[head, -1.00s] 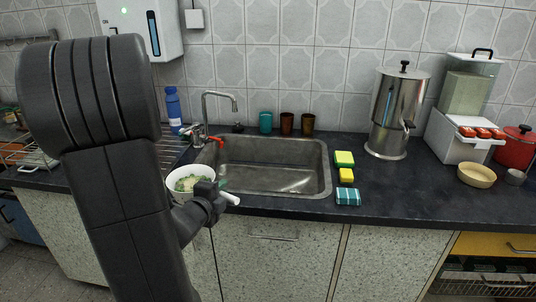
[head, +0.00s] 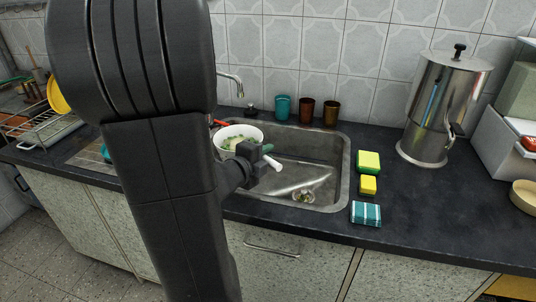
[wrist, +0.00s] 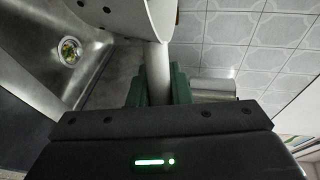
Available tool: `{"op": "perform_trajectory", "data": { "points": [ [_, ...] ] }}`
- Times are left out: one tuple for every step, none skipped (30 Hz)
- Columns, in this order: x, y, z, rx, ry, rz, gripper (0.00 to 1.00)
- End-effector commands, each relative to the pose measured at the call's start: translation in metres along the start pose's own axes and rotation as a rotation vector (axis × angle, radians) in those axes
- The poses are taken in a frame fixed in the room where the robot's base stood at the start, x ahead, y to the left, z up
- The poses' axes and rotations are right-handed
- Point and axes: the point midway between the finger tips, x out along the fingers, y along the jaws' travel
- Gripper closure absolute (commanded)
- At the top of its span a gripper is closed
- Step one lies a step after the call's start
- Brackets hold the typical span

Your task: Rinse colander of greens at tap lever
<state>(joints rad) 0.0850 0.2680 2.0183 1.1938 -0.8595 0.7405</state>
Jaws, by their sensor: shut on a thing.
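A white colander (head: 238,134) with greens inside is in the head view, over the left part of the steel sink (head: 341,170). My gripper (head: 262,160) is shut on its white handle, which pokes out past the fingers; the handle (wrist: 157,75) also runs between the green fingertips in the wrist view. The colander's underside (wrist: 142,14) shows at the top there. The tap spout (head: 236,82) arcs above and behind the colander. The red tap lever (head: 219,123) shows only in part behind my arm. I cannot tell whether water runs.
The sink drain (head: 303,196) is at the basin bottom. Yellow-green sponges (head: 368,162) and a teal cloth (head: 366,213) lie right of the sink. Three tumblers (head: 307,110) stand behind it. A steel urn (head: 441,110) stands at the back right. My arm hides the left counter.

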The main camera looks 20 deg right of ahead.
Motion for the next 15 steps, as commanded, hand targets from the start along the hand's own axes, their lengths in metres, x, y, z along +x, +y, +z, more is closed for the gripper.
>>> {"op": "perform_trajectory", "data": {
  "points": [
    [0.005, 0.0, 0.003, 0.001, 0.001, -0.001, 1.0],
    [0.007, 0.0, 0.004, 0.0, 0.001, 0.0, 1.0],
    [0.011, 0.001, 0.006, 0.001, 0.002, 0.0, 1.0],
    [0.013, 0.0, 0.008, 0.001, 0.002, -0.001, 1.0],
    [0.016, 0.0, 0.01, 0.001, 0.002, -0.001, 1.0],
    [0.019, 0.0, 0.012, 0.001, 0.002, 0.0, 1.0],
    [0.021, 0.0, 0.014, 0.001, 0.002, 0.0, 1.0],
    [0.024, 0.0, 0.016, 0.001, 0.001, 0.0, 1.0],
    [0.027, 0.0, 0.018, 0.002, 0.001, 0.0, 1.0],
    [0.03, 0.0, 0.02, 0.001, 0.001, 0.0, 1.0],
    [0.032, 0.0, 0.021, 0.001, 0.001, 0.0, 1.0],
    [0.036, 0.0, 0.024, 0.001, 0.0, 0.0, 1.0],
    [0.038, 0.0, 0.025, 0.001, 0.0, 0.0, 1.0],
    [0.041, 0.0, 0.027, 0.001, 0.0, 0.0, 1.0],
    [0.044, 0.0, 0.029, 0.001, 0.0, 0.0, 1.0]
  ]
}}
